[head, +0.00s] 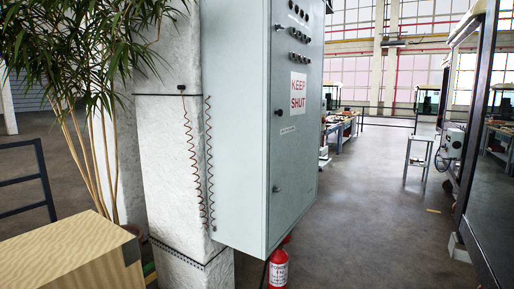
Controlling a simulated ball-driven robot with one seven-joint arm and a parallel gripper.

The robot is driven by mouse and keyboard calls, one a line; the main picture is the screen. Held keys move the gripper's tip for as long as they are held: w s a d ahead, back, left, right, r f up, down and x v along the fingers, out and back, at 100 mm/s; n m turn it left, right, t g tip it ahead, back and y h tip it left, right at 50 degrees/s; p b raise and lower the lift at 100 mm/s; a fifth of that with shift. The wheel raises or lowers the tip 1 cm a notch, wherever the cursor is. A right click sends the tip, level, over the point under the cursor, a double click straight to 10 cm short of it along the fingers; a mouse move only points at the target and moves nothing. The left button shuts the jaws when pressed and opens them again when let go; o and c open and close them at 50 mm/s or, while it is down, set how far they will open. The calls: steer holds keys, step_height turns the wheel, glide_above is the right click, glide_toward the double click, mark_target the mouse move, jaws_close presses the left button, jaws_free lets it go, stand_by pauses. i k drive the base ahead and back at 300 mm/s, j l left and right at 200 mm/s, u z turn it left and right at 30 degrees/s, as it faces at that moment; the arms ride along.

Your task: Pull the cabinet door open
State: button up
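A tall pale grey-green cabinet (238,130) stands against a white pillar in the middle of the head view. Its door (292,165) faces right and is seen at a steep angle. The door looks closed. It carries a "KEEP SHUT" sign (298,93), rows of dark knobs near the top, a dark knob or latch (278,112) left of the sign and a small lock-like fitting (277,189) lower down. I cannot tell which of these is the handle. My gripper is not in this view.
A red fire extinguisher (278,268) stands below the cabinet. A wooden box (70,262) and a leafy plant (85,60) are at the left, by the pillar (165,140). Open floor (375,230) lies right of the door. A dark frame (485,150) stands at far right.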

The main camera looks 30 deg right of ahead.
mark_target(296, 101)
steer(key=i+l+z, duration=0.15)
steer(key=i+z, duration=0.95)
steer(key=z, duration=0.15)
steer(key=i+j+z, duration=0.2)
steer(key=i+z, duration=0.25)
steer(key=i+l+u, duration=0.15)
steer(key=i, duration=0.15)
steer(key=i+l+u, duration=0.15)
steer(key=i+j, duration=0.05)
steer(key=i, duration=0.05)
